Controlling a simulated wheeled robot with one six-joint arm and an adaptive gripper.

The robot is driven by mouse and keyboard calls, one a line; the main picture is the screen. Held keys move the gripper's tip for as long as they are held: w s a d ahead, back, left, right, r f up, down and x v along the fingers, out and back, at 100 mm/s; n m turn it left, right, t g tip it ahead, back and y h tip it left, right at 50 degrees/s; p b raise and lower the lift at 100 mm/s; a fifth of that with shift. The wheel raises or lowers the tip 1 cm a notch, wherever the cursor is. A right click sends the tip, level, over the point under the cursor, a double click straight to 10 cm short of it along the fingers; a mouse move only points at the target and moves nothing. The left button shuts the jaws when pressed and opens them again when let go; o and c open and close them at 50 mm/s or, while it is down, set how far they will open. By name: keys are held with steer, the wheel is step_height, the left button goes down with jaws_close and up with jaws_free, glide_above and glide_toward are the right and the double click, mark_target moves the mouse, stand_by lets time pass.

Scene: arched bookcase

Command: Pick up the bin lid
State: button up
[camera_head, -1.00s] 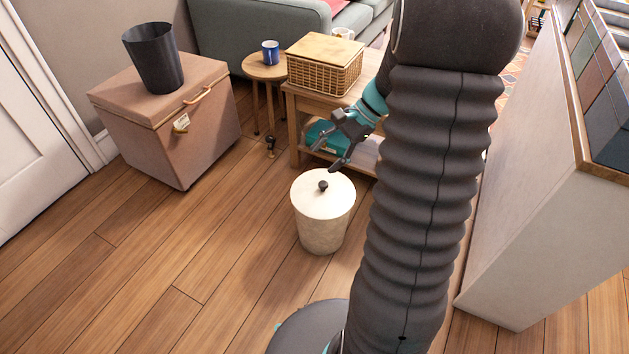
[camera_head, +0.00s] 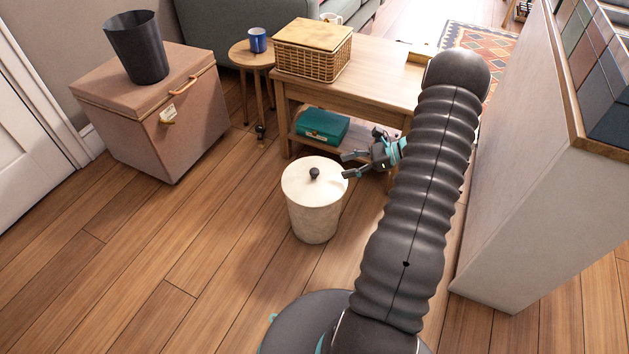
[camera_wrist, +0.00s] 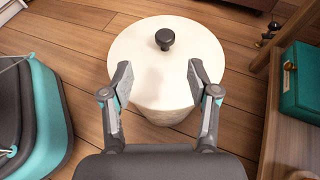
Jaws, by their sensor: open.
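The bin lid (camera_head: 301,184) is a round cream disc with a small dark knob (camera_head: 314,173) at its centre. It rests on top of a cream bin (camera_head: 316,222) that stands on the wooden floor. My gripper (camera_head: 345,165) is open and empty, just right of the lid and near its height, with the fingers pointing left towards the knob. In the wrist view the lid (camera_wrist: 140,45) lies ahead, between and beyond my open fingers, and the knob (camera_wrist: 165,39) stands past the fingertips. I cannot tell whether a fingertip touches the lid.
A wooden table (camera_head: 380,75) with a wicker basket (camera_head: 312,55) and a teal box (camera_head: 322,126) on its lower shelf is close behind my gripper. A brown chest (camera_head: 150,125) carries a black bin (camera_head: 137,47) at left. A white bookcase side (camera_head: 530,200) bounds the right. Front-left floor is clear.

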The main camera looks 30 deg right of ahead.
mark_target(316, 170)
steer(key=x, duration=0.5)
steer(key=shift+w+a+f, duration=0.15)
steer(key=shift+a, duration=0.15)
steer(key=shift+w+x, duration=0.15)
steer(key=shift+x, duration=1.2)
steer(key=shift+w+x, duration=0.2)
steer(key=shift+x, duration=1.15)
steer(key=shift+d, duration=0.2)
jaws_close()
